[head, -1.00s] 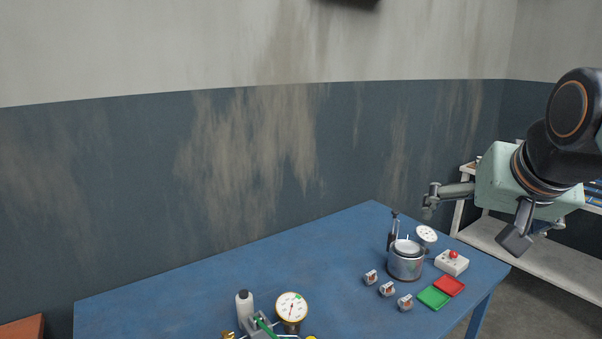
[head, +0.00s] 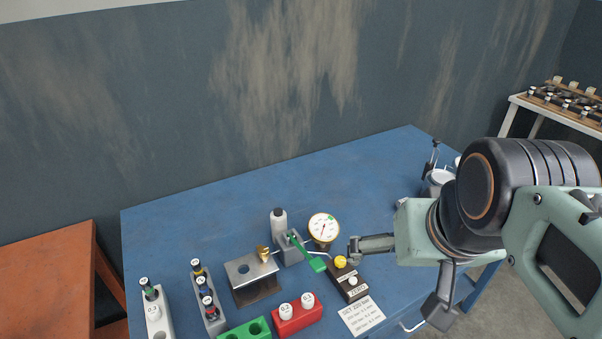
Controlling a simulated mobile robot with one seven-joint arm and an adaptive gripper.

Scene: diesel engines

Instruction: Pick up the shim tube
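Several small tubes stand in racks at the table's front left. White caps marked 0.2 (head: 286,311) and 0.3 (head: 308,299) sit in a red block (head: 298,322). Dark tubes with coloured bands (head: 204,287) stand in a grey rack (head: 215,326), and another (head: 149,287) stands in a white rack (head: 158,318). I cannot tell for sure which one is the shim tube. My gripper (head: 397,281) is at the right over the table, its two fingers spread wide and nothing between them. It is apart from all the tubes.
A green block with holes (head: 262,328) lies left of the red block. The blue table's back left (head: 190,230) is clear.

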